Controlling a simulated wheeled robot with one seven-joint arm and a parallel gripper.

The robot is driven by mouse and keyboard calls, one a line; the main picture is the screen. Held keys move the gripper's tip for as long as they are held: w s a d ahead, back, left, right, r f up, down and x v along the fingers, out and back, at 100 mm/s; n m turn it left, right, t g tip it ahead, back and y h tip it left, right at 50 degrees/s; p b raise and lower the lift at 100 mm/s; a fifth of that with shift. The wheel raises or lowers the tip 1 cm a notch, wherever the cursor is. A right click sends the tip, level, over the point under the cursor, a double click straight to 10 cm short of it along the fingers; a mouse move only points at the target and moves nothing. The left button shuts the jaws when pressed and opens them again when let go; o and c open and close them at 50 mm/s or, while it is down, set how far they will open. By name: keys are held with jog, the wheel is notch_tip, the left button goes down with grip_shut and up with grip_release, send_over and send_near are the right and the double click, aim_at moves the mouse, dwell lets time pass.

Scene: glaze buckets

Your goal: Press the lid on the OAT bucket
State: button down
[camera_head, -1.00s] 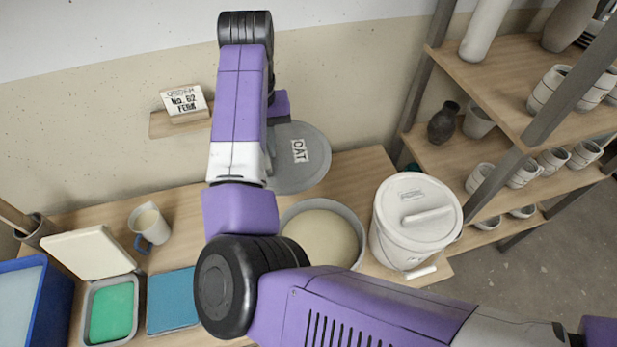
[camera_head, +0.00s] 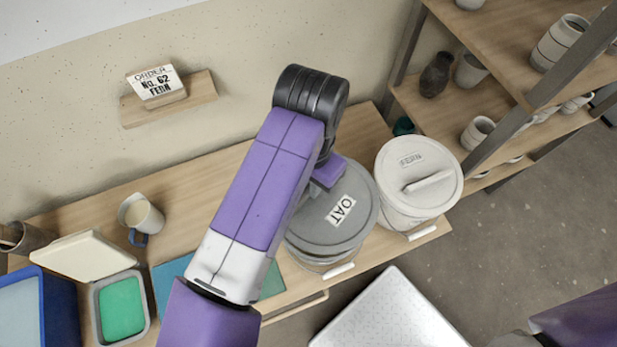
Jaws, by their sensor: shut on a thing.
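The grey round lid (camera_head: 352,195) with an "OAT" label lies over the top of a grey bucket (camera_head: 322,262) on the bench. Only a strip of the bucket's side shows below the lid, with a white handle grip at its front. I cannot tell whether the lid is fully seated. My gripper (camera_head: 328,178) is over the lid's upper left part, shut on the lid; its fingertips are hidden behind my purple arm.
A white lidded bucket (camera_head: 418,182) labelled "FERN" stands close on the right. A mug (camera_head: 141,217), a tub of green glaze (camera_head: 121,308) and a blue tray (camera_head: 32,300) are on the left. Shelves (camera_head: 490,130) with pots rise at right. An order card (camera_head: 156,84) reads "No. 62 FERN".

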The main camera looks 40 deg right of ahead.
jog(key=shift+f+b, duration=2.1)
jog(key=shift+f, duration=0.75)
jog(key=shift+a+f+b, duration=0.1)
jog(key=shift+f+b, duration=0.35)
jog(key=shift+f, duration=0.35)
dwell(0.5)
jog(key=c, duration=0.9)
grip_release()
jog(key=shift+r, duration=0.15)
jog(key=shift+r+p, duration=3)
jog(key=shift+r, duration=0.4)
